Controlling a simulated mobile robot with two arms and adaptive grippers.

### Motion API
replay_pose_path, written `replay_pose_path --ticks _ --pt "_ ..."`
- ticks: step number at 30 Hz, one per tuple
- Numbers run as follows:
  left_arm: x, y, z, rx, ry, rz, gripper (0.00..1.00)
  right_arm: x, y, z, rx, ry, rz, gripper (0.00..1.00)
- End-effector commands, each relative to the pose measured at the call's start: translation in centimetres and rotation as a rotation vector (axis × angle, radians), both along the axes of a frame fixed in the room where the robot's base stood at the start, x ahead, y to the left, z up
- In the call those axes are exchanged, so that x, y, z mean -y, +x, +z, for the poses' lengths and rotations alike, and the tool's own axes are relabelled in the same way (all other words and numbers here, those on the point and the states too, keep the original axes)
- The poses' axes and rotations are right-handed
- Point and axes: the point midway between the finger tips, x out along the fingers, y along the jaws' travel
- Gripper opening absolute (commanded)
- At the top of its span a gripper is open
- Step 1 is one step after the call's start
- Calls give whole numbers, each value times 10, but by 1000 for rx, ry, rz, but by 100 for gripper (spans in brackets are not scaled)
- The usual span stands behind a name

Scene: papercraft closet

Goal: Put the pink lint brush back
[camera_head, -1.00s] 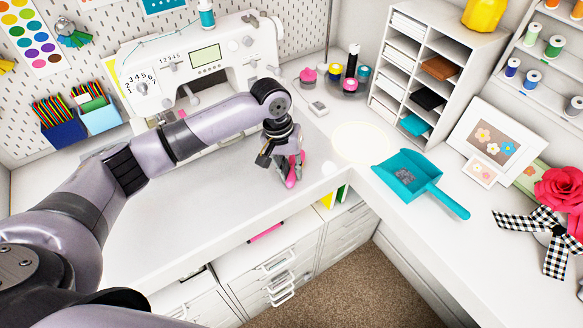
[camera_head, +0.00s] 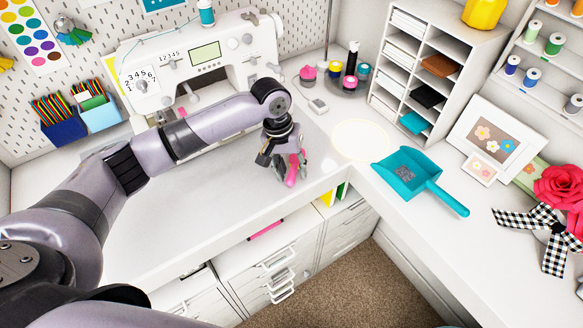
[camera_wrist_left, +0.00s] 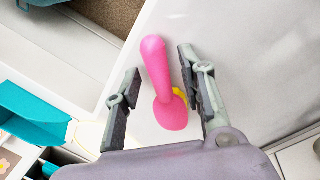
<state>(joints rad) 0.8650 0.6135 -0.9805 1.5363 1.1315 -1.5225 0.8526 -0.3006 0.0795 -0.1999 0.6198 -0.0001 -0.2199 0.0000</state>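The pink lint brush (camera_wrist_left: 158,80) shows in the left wrist view, with its handle pointing up the picture and its rounded end lower down. In the head view a pink part of it (camera_head: 291,172) shows at the fingers, over the white desk near its front edge. My left gripper (camera_head: 284,173) points down there. In the left wrist view the gripper (camera_wrist_left: 160,98) is open, one finger on each side of the brush, with gaps between. A small yellow patch shows behind the brush. My right gripper is not in view.
A pale round spot (camera_head: 360,140) lies right of the gripper, with a teal dustpan (camera_head: 403,174) beyond it. A sewing machine (camera_head: 240,55) stands behind, with a dark tray of small pots (camera_head: 349,86) beside it.

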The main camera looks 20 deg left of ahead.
Motion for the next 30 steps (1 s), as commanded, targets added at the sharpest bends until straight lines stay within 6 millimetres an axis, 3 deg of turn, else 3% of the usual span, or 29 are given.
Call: replay_pose_path --ticks 5,18,24,30 --pt "-3 1 15 3 -1 1 37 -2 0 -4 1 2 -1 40" --pt "-19 -1 101 3 -1 1 37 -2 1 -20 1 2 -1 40" --pt "-22 -2 118 0 -1 1 37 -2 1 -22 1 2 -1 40" --pt "-23 -3 121 -1 0 1 37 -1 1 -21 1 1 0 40"
